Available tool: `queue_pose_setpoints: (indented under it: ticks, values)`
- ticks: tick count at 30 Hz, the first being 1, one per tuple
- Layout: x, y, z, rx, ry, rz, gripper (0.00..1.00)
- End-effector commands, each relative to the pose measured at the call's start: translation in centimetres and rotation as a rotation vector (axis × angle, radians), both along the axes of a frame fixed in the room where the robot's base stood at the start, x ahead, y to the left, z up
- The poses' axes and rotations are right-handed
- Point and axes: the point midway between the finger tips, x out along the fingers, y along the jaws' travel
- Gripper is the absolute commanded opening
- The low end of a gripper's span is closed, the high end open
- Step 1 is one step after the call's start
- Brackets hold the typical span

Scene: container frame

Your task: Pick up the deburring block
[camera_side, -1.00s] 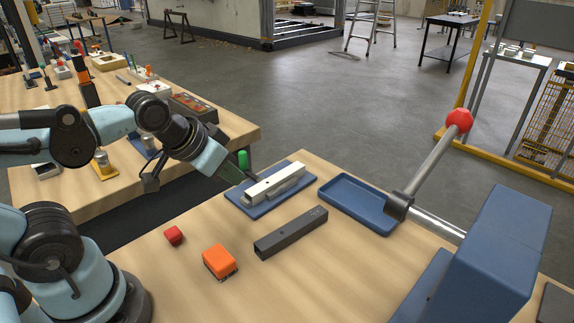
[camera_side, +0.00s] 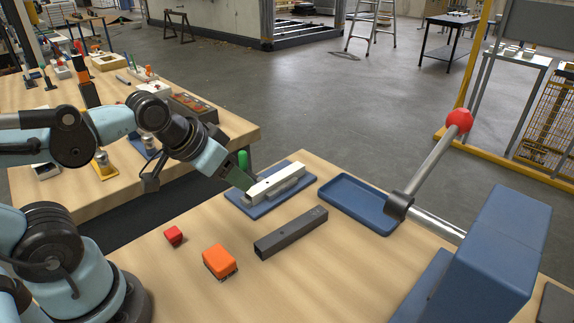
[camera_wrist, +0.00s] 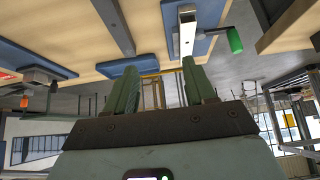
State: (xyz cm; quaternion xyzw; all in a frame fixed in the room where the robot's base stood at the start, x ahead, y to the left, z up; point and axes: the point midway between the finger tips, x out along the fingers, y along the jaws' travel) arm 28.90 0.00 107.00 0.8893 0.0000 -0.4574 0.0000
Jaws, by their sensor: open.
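An orange block with a dark underside (camera_side: 219,261), seemingly the deburring block, lies on the near part of the wooden bench in the side view. A smaller red block (camera_side: 174,236) lies to its left. My gripper (camera_side: 246,185) is well behind the orange block, close to a pale bar (camera_side: 276,183) on a blue plate (camera_side: 251,209). In the wrist view my gripper (camera_wrist: 159,78) has its two green fingers apart, with nothing held between them. The pale bar (camera_wrist: 187,35) shows past the right finger. Neither the orange nor the red block can be made out there.
A dark square bar (camera_side: 291,233) lies right of the orange block. A blue tray (camera_side: 349,196) and a large blue machine with a red-knobbed lever (camera_side: 459,121) stand further right. A green handle (camera_wrist: 235,40) sticks out beside the blue plate. Bare bench surrounds the orange block.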

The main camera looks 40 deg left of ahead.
Motion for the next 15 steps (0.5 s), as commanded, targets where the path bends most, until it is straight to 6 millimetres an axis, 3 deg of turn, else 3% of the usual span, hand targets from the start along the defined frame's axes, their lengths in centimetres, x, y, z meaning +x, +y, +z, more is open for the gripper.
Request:
queue_pose_setpoints:
  ticks: [4,15]
  values:
    - [0.00,0.00,0.00,0.000,0.000,0.000,0.74]
    - [-0.28,-0.26,-0.19,-0.045,0.029,0.056,0.74]
